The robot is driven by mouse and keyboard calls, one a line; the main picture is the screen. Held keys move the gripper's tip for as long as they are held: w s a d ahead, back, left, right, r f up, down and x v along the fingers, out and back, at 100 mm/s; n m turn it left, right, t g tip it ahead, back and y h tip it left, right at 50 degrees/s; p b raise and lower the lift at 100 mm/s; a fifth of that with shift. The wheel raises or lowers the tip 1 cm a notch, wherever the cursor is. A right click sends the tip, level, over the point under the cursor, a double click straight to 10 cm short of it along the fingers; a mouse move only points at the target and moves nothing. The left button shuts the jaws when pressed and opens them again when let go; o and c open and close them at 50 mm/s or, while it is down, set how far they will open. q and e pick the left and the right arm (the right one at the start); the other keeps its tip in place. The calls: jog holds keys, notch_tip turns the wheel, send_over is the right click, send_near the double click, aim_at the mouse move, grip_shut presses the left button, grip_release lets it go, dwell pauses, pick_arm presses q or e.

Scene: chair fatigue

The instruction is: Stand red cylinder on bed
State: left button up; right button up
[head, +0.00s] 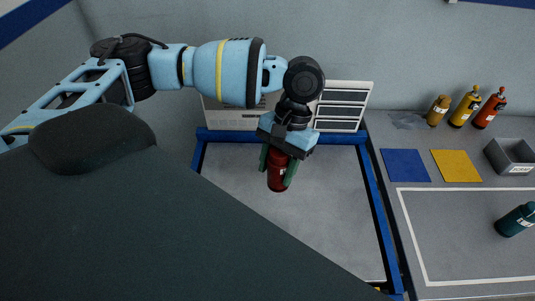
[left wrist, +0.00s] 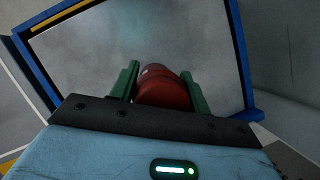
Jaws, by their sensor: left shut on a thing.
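The red cylinder (head: 276,180) is held by my left gripper (head: 279,170) over the bed in the head view. The bed (head: 335,205) is a grey surface with a blue frame. The green fingers lie on both sides of the cylinder. The left wrist view also shows the cylinder (left wrist: 162,90) between the fingers (left wrist: 160,88), with the grey bed (left wrist: 85,50) beyond. In the head view the cylinder hangs end-down, slightly tilted; I cannot tell whether its lower end touches the bed. My right gripper is not in view.
A pale cabinet (head: 345,102) stands behind the bed. A grey table at right carries blue (head: 404,165) and yellow (head: 456,166) squares, a grey bin (head: 512,156), a teal bottle (head: 515,220) and several other bottles. A large dark shape (head: 130,230) covers the lower left of the head view.

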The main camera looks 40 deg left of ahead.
pick_arm(q)
jog(key=shift+s+d+f, duration=0.1)
jog(key=shift+d, duration=0.15)
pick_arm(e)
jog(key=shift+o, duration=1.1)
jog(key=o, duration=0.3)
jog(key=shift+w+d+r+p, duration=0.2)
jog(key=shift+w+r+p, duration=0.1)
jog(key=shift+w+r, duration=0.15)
pick_arm(q)
jog(key=s+d+f+m+t+y, duration=0.1)
jog(key=s+d+f+m+y, duration=0.1)
jog(key=d+m, duration=0.3)
jog(key=s+d+f+m+y, duration=0.1)
jog(key=s+d+f+m, duration=0.2)
jog(key=d+m, duration=0.3)
jog(key=shift+s+d+f+t+y, duration=0.3)
jog(key=shift+d+f+t+y, duration=0.15)
jog(key=shift+d, duration=1.1)
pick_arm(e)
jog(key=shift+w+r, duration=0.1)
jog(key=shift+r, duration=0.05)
